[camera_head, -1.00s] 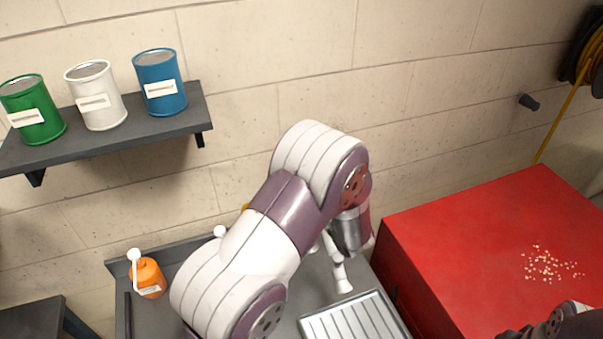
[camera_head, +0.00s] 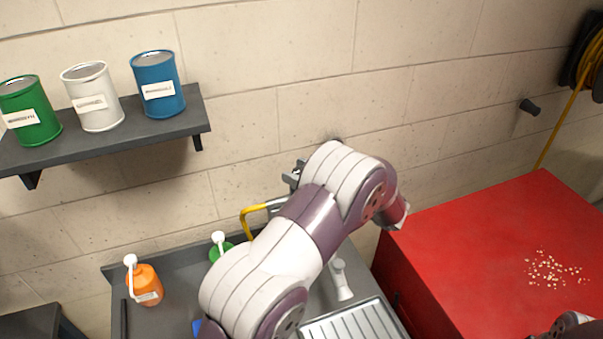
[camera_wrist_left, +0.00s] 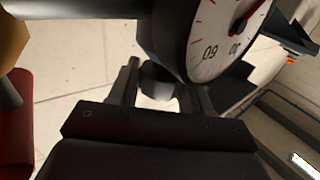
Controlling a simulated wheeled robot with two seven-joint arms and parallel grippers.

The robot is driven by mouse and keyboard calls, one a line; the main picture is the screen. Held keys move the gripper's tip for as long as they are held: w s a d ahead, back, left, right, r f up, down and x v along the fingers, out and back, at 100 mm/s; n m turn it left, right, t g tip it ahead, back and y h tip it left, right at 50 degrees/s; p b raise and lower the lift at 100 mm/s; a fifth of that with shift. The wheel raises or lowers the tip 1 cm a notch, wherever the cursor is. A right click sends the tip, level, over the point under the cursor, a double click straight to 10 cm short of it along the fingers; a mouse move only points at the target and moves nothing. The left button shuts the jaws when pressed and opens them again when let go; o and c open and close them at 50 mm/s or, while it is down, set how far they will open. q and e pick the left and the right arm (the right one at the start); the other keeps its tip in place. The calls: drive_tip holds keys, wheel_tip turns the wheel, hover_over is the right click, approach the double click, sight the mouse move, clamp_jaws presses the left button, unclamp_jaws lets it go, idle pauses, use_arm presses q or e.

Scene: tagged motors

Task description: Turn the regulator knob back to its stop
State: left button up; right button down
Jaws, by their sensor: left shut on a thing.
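In the left wrist view my left gripper (camera_wrist_left: 160,98) reaches up from the bottom, its two dark fingers on either side of the small dark regulator knob (camera_wrist_left: 156,78), shut on it. The knob sits under the dark regulator body (camera_wrist_left: 158,35). A white round gauge (camera_wrist_left: 218,45) with black numbers and a red needle is beside it. In the head view my left arm hides the gripper and knob. Part of a grey fitting (camera_head: 292,176), perhaps the regulator, shows on the wall behind the arm. My right gripper is not in view.
A yellow pipe (camera_head: 250,215) is at the wall. Orange (camera_head: 147,288) and green (camera_head: 216,251) bottles stand on the grey bench by a ribbed tray (camera_head: 350,322). A red cabinet (camera_head: 455,255) is to the right. A shelf (camera_head: 150,130) holds three cans.

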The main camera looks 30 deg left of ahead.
use_arm(q)
drive_tip(key=shift+r, duration=0.15)
drive_tip(key=o, duration=0.9)
drive_tip(key=shift+o, duration=0.2)
drive_tip(key=s+d, duration=0.1)
drive_tip(key=d, duration=1.1)
drive_tip(key=shift+d, duration=0.3)
